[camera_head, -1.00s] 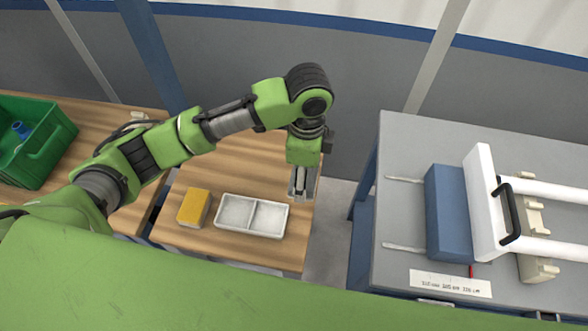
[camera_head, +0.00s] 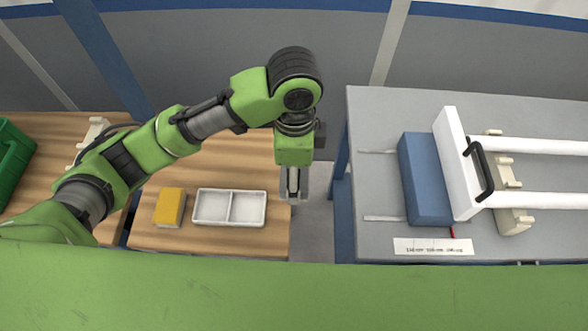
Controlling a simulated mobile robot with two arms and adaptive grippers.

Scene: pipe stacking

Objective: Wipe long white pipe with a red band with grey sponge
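Two long white pipes, an upper one (camera_head: 550,147) and a lower one (camera_head: 550,199), lie on the grey table at the right and run out of the picture. No red band shows on their visible parts. My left gripper (camera_head: 291,197) points down at the right end of the wooden table, just right of the white tray. Something greyish shows at its fingers, but I cannot tell whether it is a sponge or only the fingers. No grey sponge is clearly seen elsewhere. My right gripper is not in view.
A white two-part tray (camera_head: 230,191) and a yellow block (camera_head: 170,206) are on the wooden table (camera_head: 215,240). A blue block (camera_head: 424,180), white plate (camera_head: 457,165) with black handle (camera_head: 483,170) and beige supports (camera_head: 514,222) are on the grey table (camera_head: 378,185). A gap separates the tables.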

